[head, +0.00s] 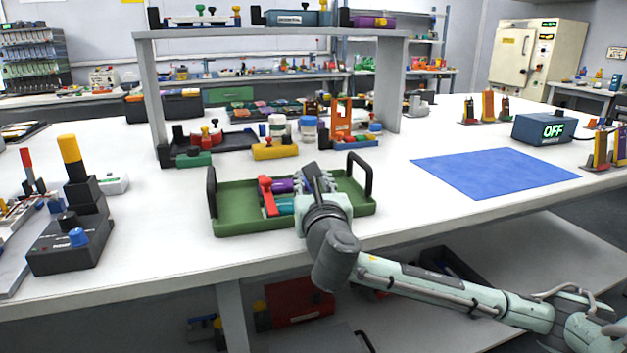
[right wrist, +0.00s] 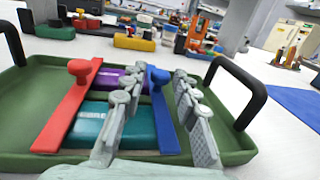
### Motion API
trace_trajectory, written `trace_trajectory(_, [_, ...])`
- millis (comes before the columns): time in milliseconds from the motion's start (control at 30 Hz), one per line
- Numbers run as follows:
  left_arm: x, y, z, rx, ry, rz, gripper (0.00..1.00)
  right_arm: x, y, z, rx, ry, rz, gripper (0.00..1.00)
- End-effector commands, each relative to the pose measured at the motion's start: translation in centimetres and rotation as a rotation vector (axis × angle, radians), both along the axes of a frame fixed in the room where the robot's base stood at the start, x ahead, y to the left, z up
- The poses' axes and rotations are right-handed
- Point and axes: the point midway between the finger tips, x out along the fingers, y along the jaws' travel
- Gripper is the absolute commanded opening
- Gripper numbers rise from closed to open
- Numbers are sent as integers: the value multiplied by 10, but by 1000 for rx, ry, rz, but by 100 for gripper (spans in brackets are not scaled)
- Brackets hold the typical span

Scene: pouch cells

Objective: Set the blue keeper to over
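The blue keeper (right wrist: 166,125), a bar with a round knob, lies in the green tray (head: 230,225) along the right ends of the teal cell (right wrist: 112,124) and purple cell (right wrist: 131,79). Whether it rests on the cells or beside them I cannot tell. The red keeper (right wrist: 70,108) lies along their left side. It also shows in the head view (head: 267,197). My right gripper (right wrist: 158,108) is open, its fingers apart on either side of the blue keeper. In the head view, my right gripper (head: 316,184) hides the blue keeper. My left gripper is not in view.
The tray has upright black handles (head: 212,190) at both ends. A grey shelf frame (head: 150,100) stands behind it, with jars and blocks beneath. A blue mat (head: 495,172) lies clear at right, near a box reading OFF (head: 545,128). A dark device (head: 70,240) stands left.

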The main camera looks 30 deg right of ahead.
Motion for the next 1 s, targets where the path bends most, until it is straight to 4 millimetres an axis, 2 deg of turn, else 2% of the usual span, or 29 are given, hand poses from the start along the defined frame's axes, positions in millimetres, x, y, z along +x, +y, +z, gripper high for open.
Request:
trace_trajectory(367, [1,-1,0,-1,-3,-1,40,-2,0,0,0,-1,-1,42])
trace_trajectory(467, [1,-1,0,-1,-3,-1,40,-10,5,0,0,-1,0,42])
trace_trajectory(800, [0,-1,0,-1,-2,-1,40,-58,28,0,0,1,2,42])
trace_trajectory(1000, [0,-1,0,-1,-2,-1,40,-68,32,0,1,0,0,42])
